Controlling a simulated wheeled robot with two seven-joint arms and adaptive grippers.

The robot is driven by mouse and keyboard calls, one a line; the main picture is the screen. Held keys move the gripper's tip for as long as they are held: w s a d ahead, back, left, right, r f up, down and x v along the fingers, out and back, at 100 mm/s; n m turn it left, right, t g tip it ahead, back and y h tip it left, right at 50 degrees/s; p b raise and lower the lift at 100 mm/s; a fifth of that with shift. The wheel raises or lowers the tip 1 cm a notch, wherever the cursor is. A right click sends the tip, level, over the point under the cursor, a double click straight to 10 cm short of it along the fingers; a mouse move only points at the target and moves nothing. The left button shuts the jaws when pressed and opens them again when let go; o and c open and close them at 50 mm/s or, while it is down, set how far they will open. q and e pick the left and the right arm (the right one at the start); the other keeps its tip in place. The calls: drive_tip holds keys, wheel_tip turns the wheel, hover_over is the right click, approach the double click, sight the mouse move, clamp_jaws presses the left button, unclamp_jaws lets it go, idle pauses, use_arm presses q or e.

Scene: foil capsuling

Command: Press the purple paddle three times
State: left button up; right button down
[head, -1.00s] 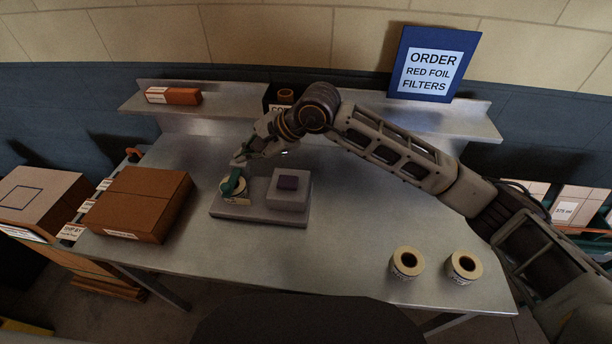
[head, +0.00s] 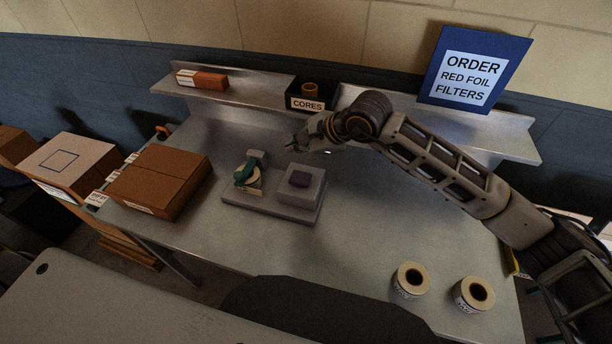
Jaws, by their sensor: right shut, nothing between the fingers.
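The purple paddle (head: 300,179) sits on top of a grey block (head: 307,196) at the right of a grey base plate (head: 268,208) on the metal table. A green and cream part (head: 247,174) stands on the left of the same base. My right gripper (head: 293,145) is shut and empty. It hangs above and behind the paddle, apart from it, with its tips pointing left. My left gripper is not in view.
A brown carton (head: 160,181) lies left of the base. Two tape rolls (head: 411,280) (head: 474,294) stand at the table's front right. Behind is a shelf (head: 240,92) with a CORES bin (head: 308,103) and an order sign (head: 468,75). The middle right of the table is clear.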

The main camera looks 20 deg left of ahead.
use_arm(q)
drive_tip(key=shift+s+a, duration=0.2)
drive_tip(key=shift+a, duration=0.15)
use_arm(e)
drive_tip(key=shift+a+r+m, duration=0.1)
drive_tip(key=shift+a+m, duration=0.05)
drive_tip(key=shift+m, duration=0.35)
drive_tip(key=shift+s, duration=0.1)
drive_tip(key=shift+f, duration=0.2)
hover_over(298, 179)
drive_tip(key=shift+f, duration=2.95)
drive_tip(key=shift+f+b, duration=1)
drive_tip(key=shift+b, duration=0.25)
drive_tip(key=shift+f, duration=0.25)
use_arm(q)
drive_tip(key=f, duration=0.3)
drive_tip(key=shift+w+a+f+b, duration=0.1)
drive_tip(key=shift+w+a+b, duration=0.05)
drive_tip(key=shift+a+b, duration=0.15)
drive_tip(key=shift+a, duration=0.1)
